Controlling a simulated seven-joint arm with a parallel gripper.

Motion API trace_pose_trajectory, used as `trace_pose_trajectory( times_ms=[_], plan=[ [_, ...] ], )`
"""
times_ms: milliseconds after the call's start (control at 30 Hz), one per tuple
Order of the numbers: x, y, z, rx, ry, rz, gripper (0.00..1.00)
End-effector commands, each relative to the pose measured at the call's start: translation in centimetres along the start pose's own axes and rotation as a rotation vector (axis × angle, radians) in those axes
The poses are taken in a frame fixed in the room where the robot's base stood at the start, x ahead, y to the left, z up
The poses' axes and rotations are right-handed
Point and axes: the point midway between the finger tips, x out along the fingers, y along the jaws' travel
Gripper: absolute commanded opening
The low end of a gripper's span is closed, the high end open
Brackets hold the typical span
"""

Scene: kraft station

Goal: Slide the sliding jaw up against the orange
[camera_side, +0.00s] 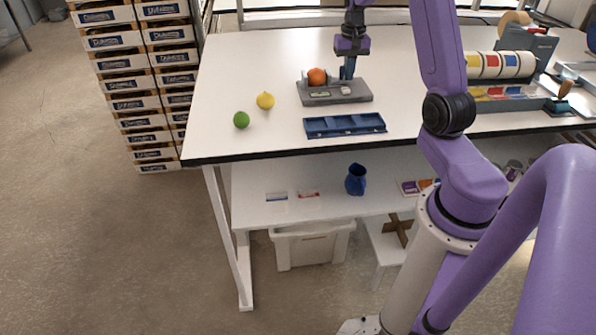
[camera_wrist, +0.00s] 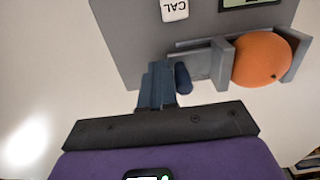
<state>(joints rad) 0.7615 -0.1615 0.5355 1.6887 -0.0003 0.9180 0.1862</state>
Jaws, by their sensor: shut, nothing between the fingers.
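The orange (camera_side: 316,77) sits on the grey gauge (camera_side: 352,96), at its back left in the side view. In the wrist view the orange (camera_wrist: 262,60) lies between a grey end plate (camera_wrist: 299,58) on the right and the sliding jaw (camera_wrist: 221,62) on the left. The jaw's plate is at the orange's edge; I cannot tell whether they touch. A dark blue peg (camera_wrist: 183,78) stands at the jaw's outer end. My gripper (camera_side: 346,74) is down at the gauge. Its fingers (camera_wrist: 158,86) are shut and empty, just left of the peg in the wrist view; contact is unclear.
A white CAL button (camera_wrist: 175,9) and a display (camera_wrist: 250,2) are on the gauge. A lemon (camera_side: 265,100) and a lime (camera_side: 241,120) lie to the left. A blue tray (camera_side: 345,125) lies in front. Coloured rolls (camera_side: 497,65) stand at the right.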

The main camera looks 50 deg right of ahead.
Motion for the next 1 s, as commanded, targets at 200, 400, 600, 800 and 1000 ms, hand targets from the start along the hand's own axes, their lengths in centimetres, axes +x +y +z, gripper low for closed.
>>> trace_pose_trajectory(
  times_ms=[200, 400, 600, 800, 1000],
  plan=[
    [-0.01, -0.29, -0.02, -0.001, 0.001, -0.001, 0.0],
    [-0.01, -0.37, -0.03, -0.002, 0.002, -0.002, 0.0],
    [-0.02, -0.29, -0.03, -0.003, 0.002, -0.002, 0.0],
    [-0.02, 0.2, -0.04, -0.002, 0.002, -0.002, 0.0],
    [-0.12, 0.52, -0.04, -0.001, 0.002, -0.001, 0.0]
  ],
)
